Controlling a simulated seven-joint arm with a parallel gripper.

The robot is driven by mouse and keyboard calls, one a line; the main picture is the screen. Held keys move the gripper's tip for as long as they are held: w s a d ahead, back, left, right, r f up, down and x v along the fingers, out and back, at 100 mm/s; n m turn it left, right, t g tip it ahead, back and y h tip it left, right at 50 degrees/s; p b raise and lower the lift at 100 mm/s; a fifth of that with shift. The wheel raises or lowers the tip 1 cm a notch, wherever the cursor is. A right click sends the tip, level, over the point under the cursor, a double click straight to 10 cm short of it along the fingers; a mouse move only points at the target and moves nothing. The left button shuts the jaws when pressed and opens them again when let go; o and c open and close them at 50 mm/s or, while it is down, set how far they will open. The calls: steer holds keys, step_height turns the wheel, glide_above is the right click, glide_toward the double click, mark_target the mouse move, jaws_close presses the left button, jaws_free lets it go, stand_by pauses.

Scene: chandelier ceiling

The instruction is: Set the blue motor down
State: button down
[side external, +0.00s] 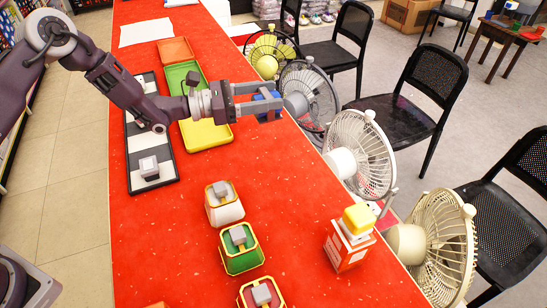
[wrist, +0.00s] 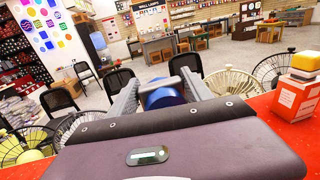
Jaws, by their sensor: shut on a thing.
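The blue motor (side external: 266,104) is held between the two grey fingers of my gripper (side external: 272,99). The arm reaches across the table, and the motor is near the table's right edge, by the fans. In the wrist view the motor (wrist: 163,98) shows as a blue round shape between the fingers of my gripper (wrist: 167,82). The fingers and the gripper body hide part of it. I see no contact between the motor and the red table (side external: 290,190), but its exact height cannot be told.
Orange (side external: 175,50), green (side external: 172,75) and yellow (side external: 208,136) trays lie behind the arm, beside a black-and-white board (side external: 168,180). Several small containers with grey blocks stand in front. An orange-white box (side external: 345,252) with a yellow block stands front right. Fans (side external: 360,155) line the right edge.

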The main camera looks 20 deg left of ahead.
steer(key=shift+w+d+f, duration=0.1)
steer(key=shift+d+f, duration=0.05)
steer(key=shift+d, duration=0.3)
steer(key=shift+w+d+f, duration=0.1)
steer(key=shift+d, duration=0.35)
step_height(320, 180, down, 14)
steer(key=shift+f, duration=0.1)
steer(key=shift+c, duration=2.2)
jaws_free()
steer(key=s+a, duration=0.1)
steer(key=s+a+r, duration=0.1)
steer(key=shift+a+r, duration=0.2)
steer(key=shift+a, duration=0.15)
step_height(320, 180, up, 6)
steer(key=shift+f, duration=0.15)
